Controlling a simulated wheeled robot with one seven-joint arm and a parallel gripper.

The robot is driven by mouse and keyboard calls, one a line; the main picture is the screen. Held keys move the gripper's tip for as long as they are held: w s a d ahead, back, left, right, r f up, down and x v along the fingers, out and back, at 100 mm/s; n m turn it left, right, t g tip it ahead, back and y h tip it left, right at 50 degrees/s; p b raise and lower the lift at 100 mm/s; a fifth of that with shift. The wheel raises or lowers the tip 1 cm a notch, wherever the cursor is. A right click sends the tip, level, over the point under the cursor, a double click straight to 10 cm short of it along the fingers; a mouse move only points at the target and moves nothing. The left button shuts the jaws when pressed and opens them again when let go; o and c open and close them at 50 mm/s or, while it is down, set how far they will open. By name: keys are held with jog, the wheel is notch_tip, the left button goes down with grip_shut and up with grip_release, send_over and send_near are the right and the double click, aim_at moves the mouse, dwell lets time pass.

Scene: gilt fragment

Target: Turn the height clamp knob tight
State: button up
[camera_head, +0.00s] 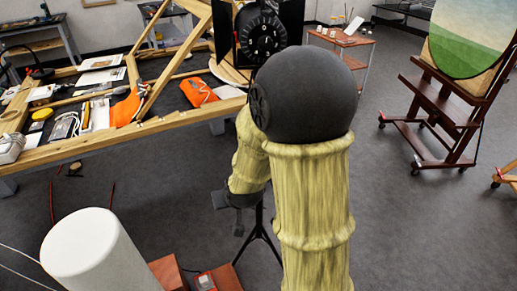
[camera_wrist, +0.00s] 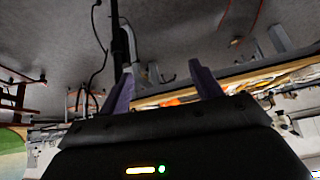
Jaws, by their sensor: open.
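I cannot make out the height clamp knob for certain in either view. A black tripod stand (camera_head: 258,238) stands on the floor in the head view, partly hidden behind my yellow-sleeved arm. A dark upright pole (camera_wrist: 117,45) shows beyond the left finger in the wrist view. My gripper (camera_head: 238,215) hangs low beside the tripod in the head view, small and dark. In the wrist view my gripper (camera_wrist: 162,88) has its two purple fingers wide apart, with nothing held between them.
A wooden-edged worktable (camera_head: 120,143) with tools and orange cloths (camera_head: 200,92) spans the left. A white cylinder (camera_head: 90,245) and red boxes (camera_head: 170,273) stand at the lower left. A wheeled easel (camera_head: 440,110) and a small red-brown trolley (camera_head: 342,38) are to the right. Grey floor is clear between.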

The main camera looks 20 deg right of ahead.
jog(key=w+d+f+m+t+h+b, duration=0.25)
jog(key=w+d+f+t, duration=0.2)
jog(key=w, duration=0.45)
jog(key=d+f+m+t+h+b, duration=0.1)
jog(key=d+m+t+h+b, duration=0.1)
jog(key=d+h, duration=0.4)
jog(key=shift+w+d+m+t, duration=0.35)
jog(key=shift+d+m+t, duration=0.1)
jog(key=shift+m+t, duration=0.5)
jog(key=shift+f, duration=0.1)
jog(key=p+x, duration=0.3)
jog(key=x, duration=1.4)
jog(key=shift+w+d, duration=0.15)
jog(key=shift+d, duration=0.05)
jog(key=c, duration=1)
